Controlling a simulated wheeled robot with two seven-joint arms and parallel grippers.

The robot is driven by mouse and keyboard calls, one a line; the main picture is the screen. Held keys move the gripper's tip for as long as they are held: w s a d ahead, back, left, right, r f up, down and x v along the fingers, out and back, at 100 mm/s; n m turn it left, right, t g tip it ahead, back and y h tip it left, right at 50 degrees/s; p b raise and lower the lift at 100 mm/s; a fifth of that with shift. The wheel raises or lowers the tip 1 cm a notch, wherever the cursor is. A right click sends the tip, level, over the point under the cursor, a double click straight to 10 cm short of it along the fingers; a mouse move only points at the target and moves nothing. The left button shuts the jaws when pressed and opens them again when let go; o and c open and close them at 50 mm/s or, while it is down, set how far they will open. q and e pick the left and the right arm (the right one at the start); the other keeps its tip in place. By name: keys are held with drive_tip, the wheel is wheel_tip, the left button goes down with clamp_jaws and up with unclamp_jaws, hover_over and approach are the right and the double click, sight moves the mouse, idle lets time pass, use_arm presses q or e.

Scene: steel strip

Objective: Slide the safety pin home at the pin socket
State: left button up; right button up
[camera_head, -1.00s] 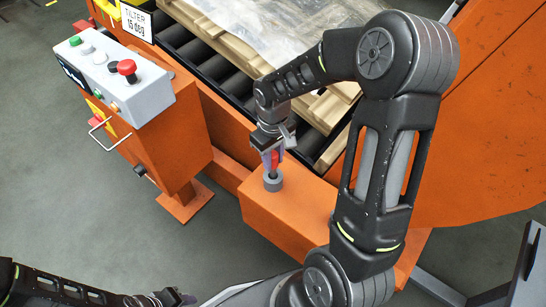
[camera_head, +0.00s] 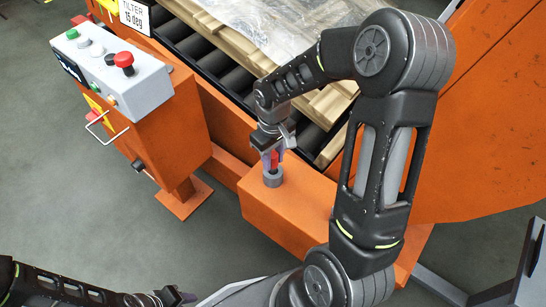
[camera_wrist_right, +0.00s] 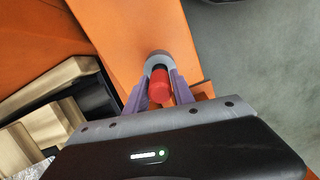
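The red safety pin (camera_head: 274,160) stands upright at the grey round pin socket (camera_head: 273,180) on top of an orange block. My right gripper (camera_head: 276,153) reaches down over it from above. In the right wrist view the pin's red head (camera_wrist_right: 160,87) sits between the two purple fingers, which close against its sides. The grey socket (camera_wrist_right: 157,58) shows just beyond the head. The pin's lower end is hidden, so its depth in the socket cannot be seen. My left gripper (camera_head: 178,297) is at the bottom edge, small and partly cut off.
A grey control box (camera_head: 115,75) with a red mushroom button stands on an orange post at left. Black rollers (camera_head: 205,60) and wooden boards under plastic sheeting lie behind the socket. An orange panel (camera_head: 490,130) rises at right. The grey floor at lower left is clear.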

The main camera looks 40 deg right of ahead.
drive_tip(key=o, duration=0.4)
drive_tip(key=shift+o, duration=0.2)
wheel_tip(320, 180, up, 8)
drive_tip(key=shift+f+p, duration=0.1)
drive_tip(key=shift+p, duration=0.95)
drive_tip(key=shift+w, duration=0.1)
